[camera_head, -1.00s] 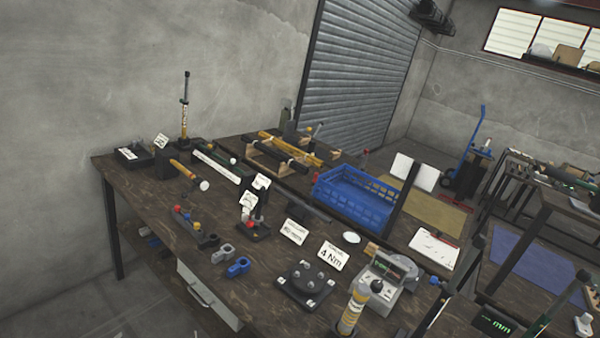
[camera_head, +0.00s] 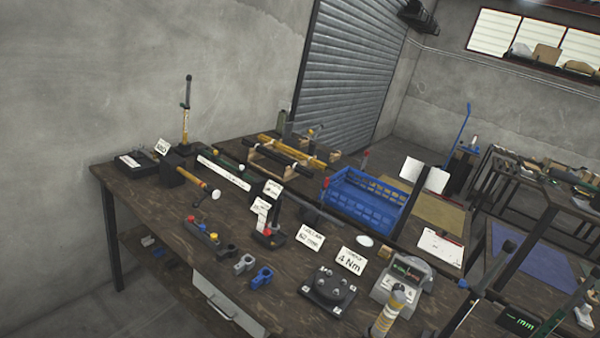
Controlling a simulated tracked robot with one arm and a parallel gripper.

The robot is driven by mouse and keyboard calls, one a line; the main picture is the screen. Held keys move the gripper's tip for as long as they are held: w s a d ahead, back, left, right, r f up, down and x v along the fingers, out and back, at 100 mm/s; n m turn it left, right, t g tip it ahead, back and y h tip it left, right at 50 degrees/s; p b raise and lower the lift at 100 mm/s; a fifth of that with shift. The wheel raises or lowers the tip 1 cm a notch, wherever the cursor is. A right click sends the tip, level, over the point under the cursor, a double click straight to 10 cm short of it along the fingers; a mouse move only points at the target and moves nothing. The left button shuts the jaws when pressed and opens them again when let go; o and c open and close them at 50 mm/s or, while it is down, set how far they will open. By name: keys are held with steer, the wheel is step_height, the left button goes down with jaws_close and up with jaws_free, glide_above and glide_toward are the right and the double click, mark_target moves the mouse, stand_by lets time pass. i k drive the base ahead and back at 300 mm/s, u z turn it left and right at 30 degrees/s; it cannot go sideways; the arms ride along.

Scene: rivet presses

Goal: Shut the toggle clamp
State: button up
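I cannot pick out the toggle clamp with certainty. A small device on a black base with a red part and an upright dark lever (camera_head: 269,236) stands mid-table and may be it. It is too small to tell whether its lever is open or shut. White tags stand close behind it and hide part of it. My gripper is not in view.
A blue crate (camera_head: 365,200) stands behind. Dark upright bars (camera_head: 483,277) rise at the right.

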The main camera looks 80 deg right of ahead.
mark_target(328, 179)
steer(key=z, duration=0.05)
steer(key=i, duration=2)
steer(key=z, duration=3.6)
steer(key=i, duration=1.45)
